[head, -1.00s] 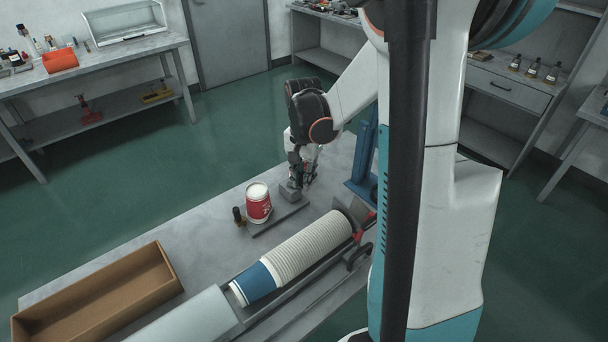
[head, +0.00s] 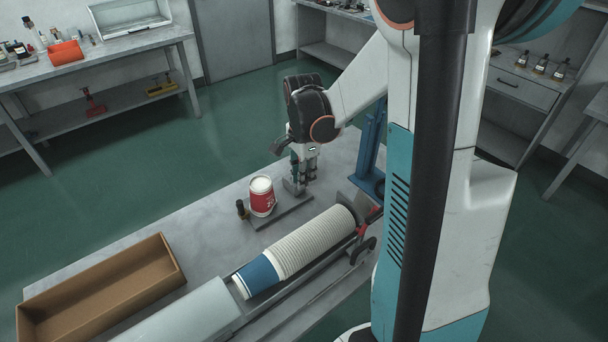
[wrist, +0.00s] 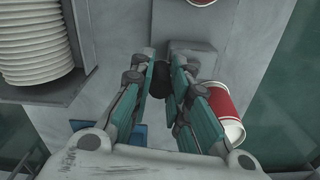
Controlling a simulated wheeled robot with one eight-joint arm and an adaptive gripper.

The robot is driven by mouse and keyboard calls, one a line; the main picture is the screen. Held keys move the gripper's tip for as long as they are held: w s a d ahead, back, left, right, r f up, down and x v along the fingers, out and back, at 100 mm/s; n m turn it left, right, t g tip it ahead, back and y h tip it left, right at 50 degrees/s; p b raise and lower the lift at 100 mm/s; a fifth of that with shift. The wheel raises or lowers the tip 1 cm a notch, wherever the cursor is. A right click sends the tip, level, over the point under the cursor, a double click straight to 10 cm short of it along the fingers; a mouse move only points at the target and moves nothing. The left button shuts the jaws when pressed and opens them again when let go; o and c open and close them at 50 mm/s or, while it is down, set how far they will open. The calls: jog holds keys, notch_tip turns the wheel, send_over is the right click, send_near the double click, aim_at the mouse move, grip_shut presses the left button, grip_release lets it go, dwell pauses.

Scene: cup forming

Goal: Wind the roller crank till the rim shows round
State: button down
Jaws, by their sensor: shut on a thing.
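The roller (head: 294,187) is a small grey block on a grey base plate, beside a red and white paper cup (head: 262,197) with a pale rim. My gripper (head: 303,185) points down at the block. In the wrist view, my gripper (wrist: 161,82) has its fingertips closed around a dark round knob (wrist: 159,86), which I take for the crank's handle. The grey block (wrist: 194,62) lies just beyond it. The rim's shape is too small to judge. Another red and white cup (wrist: 218,108) is right of my fingers; I cannot make it out in the head view.
A long stack of white cups (head: 312,242) with a blue end lies in a trough close by. A blue stand (head: 370,155) is right of my gripper. A dark upright handle (head: 241,209) stands left of the cup. An open cardboard box (head: 100,290) sits front left.

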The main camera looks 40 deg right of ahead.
dwell(0.3)
jog(key=c, duration=1.5)
grip_release()
jog(key=shift+r, duration=0.15)
notch_tip(320, 180, up, 12)
jog(key=shift+f, duration=0.1)
